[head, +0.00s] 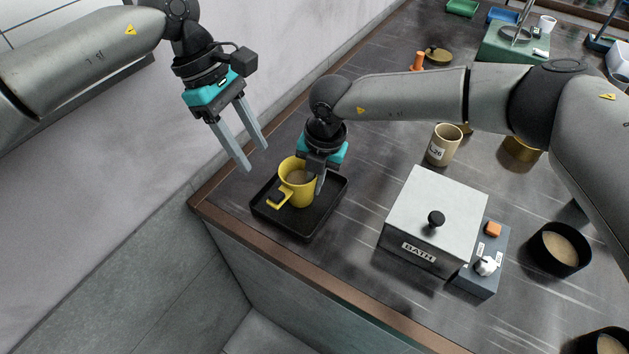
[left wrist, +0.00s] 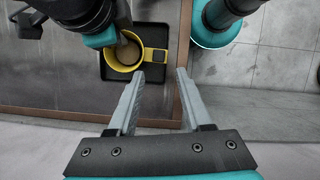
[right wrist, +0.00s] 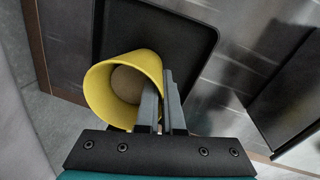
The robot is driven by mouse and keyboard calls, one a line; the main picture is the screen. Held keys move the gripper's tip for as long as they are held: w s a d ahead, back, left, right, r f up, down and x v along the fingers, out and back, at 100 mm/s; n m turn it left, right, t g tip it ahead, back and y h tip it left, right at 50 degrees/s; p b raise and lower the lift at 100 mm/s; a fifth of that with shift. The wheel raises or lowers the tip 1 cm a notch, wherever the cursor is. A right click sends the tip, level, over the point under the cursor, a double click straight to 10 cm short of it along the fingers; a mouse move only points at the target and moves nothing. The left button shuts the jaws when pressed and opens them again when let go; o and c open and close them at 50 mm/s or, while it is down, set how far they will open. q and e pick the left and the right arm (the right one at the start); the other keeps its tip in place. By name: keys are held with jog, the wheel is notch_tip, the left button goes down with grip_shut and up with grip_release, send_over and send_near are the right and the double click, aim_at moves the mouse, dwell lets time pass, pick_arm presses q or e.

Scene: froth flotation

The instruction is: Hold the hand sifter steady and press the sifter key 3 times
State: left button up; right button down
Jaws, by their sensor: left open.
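The yellow hand sifter (head: 299,190) stands upright in a black tray (head: 318,220), with tan material inside. My right gripper (head: 320,183) is shut on the sifter's wall at the side away from the handle. In the right wrist view its fingers (right wrist: 162,105) pinch the wall near the rim. My left gripper (head: 257,160) is open and empty, above and left of the sifter, apart from it and the key.
Right of the tray stands a metal box labelled BATH (head: 435,215) with a control unit (head: 482,260). A tan labelled cup (head: 443,146) and a black bowl (head: 560,248) stand further right. The wall runs close behind the tray on the left; the table's front edge is near.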

pick_arm(q)
jog(key=shift+c, duration=0.3)
dwell(0.5)
jog(key=shift+s+d+r, duration=0.1)
jog(key=shift+d+r, duration=0.05)
jog(key=shift+r, duration=0.05)
jog(key=shift+c, duration=0.7)
jog(key=d+r+y, duration=0.1)
jog(key=d+r+m+t+y, duration=0.1)
jog(key=r, duration=0.1)
jog(key=s+d+r+y, duration=0.1)
jog(key=r, duration=0.1)
jog(key=shift+m+t, duration=0.3)
grip_shut()
jog(key=shift+s+a+r+y, duration=0.1)
jog(key=shift+r+y, duration=0.15)
jog(key=shift+y, duration=0.05)
